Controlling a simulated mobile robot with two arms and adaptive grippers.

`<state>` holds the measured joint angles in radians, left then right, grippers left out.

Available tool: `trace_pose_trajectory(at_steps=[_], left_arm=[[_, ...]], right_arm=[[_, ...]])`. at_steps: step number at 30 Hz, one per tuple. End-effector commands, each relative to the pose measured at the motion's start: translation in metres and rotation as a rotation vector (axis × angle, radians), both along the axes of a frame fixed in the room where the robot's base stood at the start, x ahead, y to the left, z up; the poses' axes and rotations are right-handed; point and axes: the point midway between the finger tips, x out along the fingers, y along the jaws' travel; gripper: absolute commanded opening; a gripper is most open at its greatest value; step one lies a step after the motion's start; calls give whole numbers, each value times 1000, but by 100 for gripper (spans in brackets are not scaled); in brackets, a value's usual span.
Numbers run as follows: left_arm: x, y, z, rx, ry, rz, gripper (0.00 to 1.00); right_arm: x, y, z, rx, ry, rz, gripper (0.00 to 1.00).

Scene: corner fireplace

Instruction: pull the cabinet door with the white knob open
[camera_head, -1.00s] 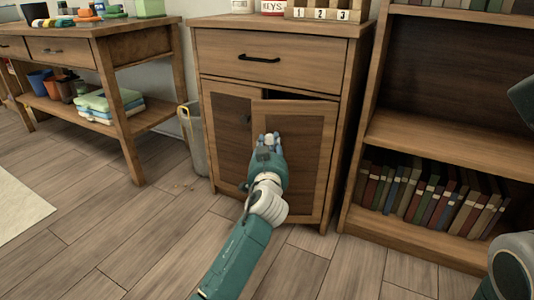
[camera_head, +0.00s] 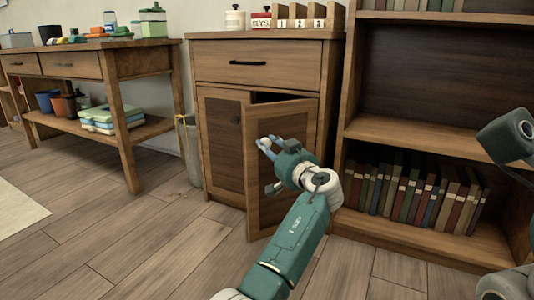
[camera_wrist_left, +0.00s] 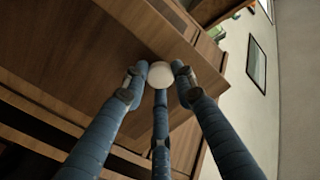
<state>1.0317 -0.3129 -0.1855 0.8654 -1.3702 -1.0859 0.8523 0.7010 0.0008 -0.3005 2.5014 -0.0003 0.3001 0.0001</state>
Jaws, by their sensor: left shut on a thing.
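The cabinet's right door (camera_head: 290,122) stands partly open, swung out from the wooden cabinet (camera_head: 330,85), with a dark gap above it. My left gripper (camera_head: 266,146) is at the door's left edge, its blue fingers around the knob. In the left wrist view the white knob (camera_wrist_left: 160,74) sits between the fingertips, and my left gripper (camera_wrist_left: 158,85) is shut on it. The fingers hide the knob in the head view. The left door (camera_head: 222,150), with a dark knob (camera_head: 235,120), is shut. My right gripper does not show; only parts of my right arm do.
A closed drawer (camera_head: 285,68) with a black handle is above the doors. A bookshelf (camera_head: 400,130) with several books stands close on the right. A bin (camera_head: 191,150) and a wooden table (camera_head: 150,65) are on the left. The floor in front is clear.

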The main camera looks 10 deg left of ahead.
Motion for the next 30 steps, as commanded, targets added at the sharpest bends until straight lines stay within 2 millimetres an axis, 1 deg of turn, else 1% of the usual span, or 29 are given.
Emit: trace_pose_trajectory(at_steps=[5,19,20,22,30], left_arm=[[2,-1,2,1,-4,22,0],[3,-2,3,1,-5,27,0],[3,-2,3,1,-5,27,31],[3,-2,3,2,-4,27,45],[3,-2,2,2,-2,27,45]], right_arm=[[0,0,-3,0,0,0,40],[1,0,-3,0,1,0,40],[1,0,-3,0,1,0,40],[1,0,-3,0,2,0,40],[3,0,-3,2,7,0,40]])
